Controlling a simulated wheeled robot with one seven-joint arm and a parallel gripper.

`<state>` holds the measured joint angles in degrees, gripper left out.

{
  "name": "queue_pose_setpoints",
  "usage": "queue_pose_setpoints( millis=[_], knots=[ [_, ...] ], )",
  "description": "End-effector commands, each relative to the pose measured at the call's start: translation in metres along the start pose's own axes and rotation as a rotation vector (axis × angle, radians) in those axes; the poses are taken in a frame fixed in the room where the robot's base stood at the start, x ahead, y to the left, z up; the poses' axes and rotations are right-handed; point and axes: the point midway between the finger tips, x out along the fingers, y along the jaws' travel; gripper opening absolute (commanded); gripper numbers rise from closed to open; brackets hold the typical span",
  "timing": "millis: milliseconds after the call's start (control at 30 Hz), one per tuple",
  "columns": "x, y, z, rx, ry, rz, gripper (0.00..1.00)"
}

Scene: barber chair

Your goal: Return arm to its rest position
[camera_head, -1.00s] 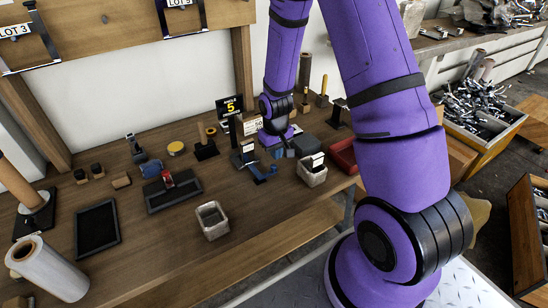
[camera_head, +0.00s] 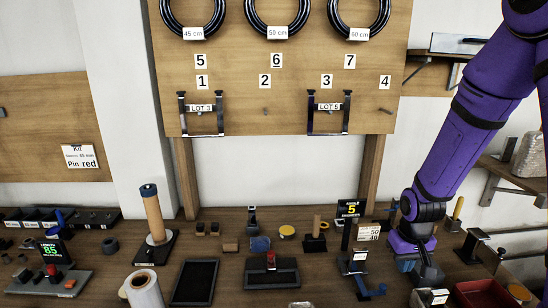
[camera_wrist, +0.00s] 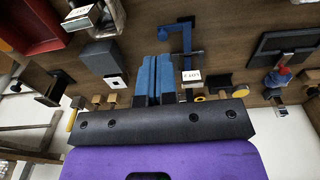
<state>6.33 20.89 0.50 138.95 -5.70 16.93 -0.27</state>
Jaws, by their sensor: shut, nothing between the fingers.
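My purple arm comes down at the right in the head view. My gripper (camera_head: 406,264) is low over the right part of the workbench (camera_head: 215,246), among small items. In the wrist view, the two blue fingers of my gripper (camera_wrist: 155,62) lie side by side, shut, with nothing seen between them. They point over the bench, beside a blue bracket-like piece (camera_wrist: 187,40) and a dark grey block (camera_wrist: 105,58). I cannot tell whether the fingertips touch anything.
A red tray (camera_head: 482,294) stands right of my gripper. A black stand with a "5" sign (camera_head: 350,211) and a black tray with a red piece (camera_head: 272,272) are to its left. A pegboard with hanging coils (camera_head: 275,75) rises behind. Space above the bench's middle is clear.

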Motion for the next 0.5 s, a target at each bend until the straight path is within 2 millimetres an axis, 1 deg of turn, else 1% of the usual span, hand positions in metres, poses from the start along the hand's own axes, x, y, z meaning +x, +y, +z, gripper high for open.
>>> queue_pose_setpoints(
  millis=[33, 100, 267, 300, 500],
  knots=[
    [-0.018, -0.001, -0.001, 0.0, 0.023, 0.003, 0.0],
    [-0.04, -0.003, 0.001, 0.002, 0.045, 0.006, 0.0],
    [-0.089, -0.007, 0.009, 0.006, 0.094, 0.011, 0.0],
    [-0.101, -0.008, 0.011, 0.006, 0.107, 0.011, 0.0],
    [-0.157, -0.014, 0.031, 0.01, 0.167, 0.012, 0.0]
  ],
)
